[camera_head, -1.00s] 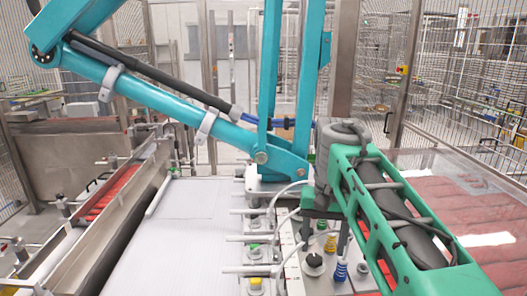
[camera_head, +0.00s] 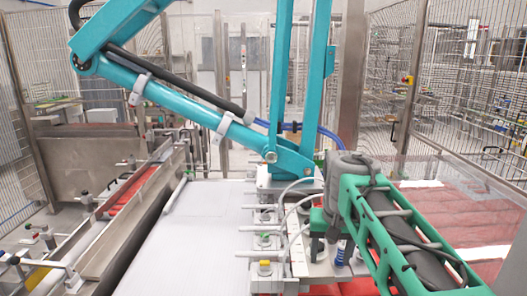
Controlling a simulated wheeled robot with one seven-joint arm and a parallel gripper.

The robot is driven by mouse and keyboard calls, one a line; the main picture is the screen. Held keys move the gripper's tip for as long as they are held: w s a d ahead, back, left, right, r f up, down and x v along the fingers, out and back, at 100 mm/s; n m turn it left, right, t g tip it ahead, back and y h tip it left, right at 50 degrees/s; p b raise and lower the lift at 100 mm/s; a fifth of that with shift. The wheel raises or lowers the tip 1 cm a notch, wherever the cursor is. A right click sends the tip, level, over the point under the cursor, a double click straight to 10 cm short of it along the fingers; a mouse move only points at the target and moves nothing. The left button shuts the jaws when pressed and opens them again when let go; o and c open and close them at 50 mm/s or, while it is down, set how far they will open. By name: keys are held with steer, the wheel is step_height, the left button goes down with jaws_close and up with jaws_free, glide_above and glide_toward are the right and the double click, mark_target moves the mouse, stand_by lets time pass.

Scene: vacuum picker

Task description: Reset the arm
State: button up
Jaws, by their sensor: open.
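My gripper (camera_head: 333,243) is at the end of my green lattice arm (camera_head: 412,235), right of centre. It points down, with its fingers apart and nothing seen between them. It is over the right end of the pale valve panel (camera_head: 298,258), and I cannot tell how high above it. A blue ribbed piece (camera_head: 341,256) shows behind the fingers, partly hidden. The grey wrist joint (camera_head: 350,173) sits above the gripper and stands in front of part of the scene behind.
A teal picker arm (camera_head: 205,110) slopes down to a bracket near my gripper, with teal uprights (camera_head: 281,70) rising above. A white conveyor (camera_head: 185,235) lies left of the panel, with metal rails (camera_head: 125,235) beyond. Reddish packs under a clear cover (camera_head: 455,215) lie right. Wire fencing (camera_head: 465,75) stands behind.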

steer(key=shift+n, duration=0.3)
steer(key=f, duration=0.2)
steer(key=s+f, duration=0.1)
steer(key=f, duration=0.2)
steer(key=shift+a, duration=0.15)
steer(key=s+f+t+b, duration=0.1)
steer(key=s+f+b, duration=0.1)
steer(key=s+f, duration=0.2)
steer(key=s+f+n+t+b, duration=0.1)
steer(key=s+f, duration=0.3)
steer(key=s, duration=0.6)
steer(key=shift+t+b, duration=0.3)
steer(key=shift+b, duration=0.4)
steer(key=shift+f, duration=0.1)
